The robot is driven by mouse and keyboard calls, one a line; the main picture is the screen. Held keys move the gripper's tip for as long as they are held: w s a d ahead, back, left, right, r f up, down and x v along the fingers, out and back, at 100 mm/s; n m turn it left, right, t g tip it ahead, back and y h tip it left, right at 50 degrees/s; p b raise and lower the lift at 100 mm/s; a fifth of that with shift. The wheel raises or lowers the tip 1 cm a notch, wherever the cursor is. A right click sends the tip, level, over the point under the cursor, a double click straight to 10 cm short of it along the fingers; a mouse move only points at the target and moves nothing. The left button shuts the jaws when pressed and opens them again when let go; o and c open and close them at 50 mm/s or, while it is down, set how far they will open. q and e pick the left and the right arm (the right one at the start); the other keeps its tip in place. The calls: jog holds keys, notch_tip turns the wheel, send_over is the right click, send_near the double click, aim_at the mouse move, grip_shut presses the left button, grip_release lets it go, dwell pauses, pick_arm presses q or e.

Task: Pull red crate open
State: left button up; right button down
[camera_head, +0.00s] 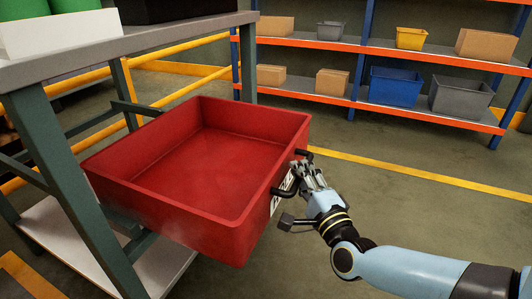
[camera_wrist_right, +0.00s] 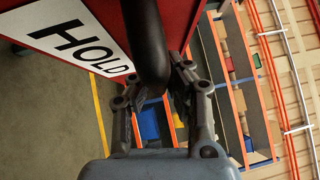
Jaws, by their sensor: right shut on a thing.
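The red crate (camera_head: 205,165) is an open-topped, empty bin that sticks out well past the front of the grey rack on the left. A black handle (camera_head: 286,186) and a white label are on its front face. My right gripper (camera_head: 304,176) is at that handle, with its fingers shut around it. In the right wrist view the handle (camera_wrist_right: 149,50) runs down between the fingers of the gripper (camera_wrist_right: 157,95), beside a label reading "HOLD" (camera_wrist_right: 75,35). My left gripper is in neither view.
The rack's grey post (camera_head: 75,190) and top shelf (camera_head: 130,38) stand close on the left. A white box (camera_head: 60,32) stands on top. Blue-and-orange shelving (camera_head: 390,48) with bins and cartons is at the back. The floor (camera_head: 400,210) right of the crate is clear.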

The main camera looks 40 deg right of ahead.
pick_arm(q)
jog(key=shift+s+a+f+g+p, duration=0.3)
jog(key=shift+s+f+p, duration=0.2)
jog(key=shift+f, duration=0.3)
pick_arm(e)
jog(key=s+d, duration=0.3)
jog(key=s, duration=0.4)
jog(key=shift+s+f, duration=0.3)
jog(key=shift+s, duration=0.1)
jog(key=c, duration=1.6)
grip_release()
jog(key=o, duration=0.3)
jog(key=shift+w+r, duration=0.1)
jog(key=v, duration=1.2)
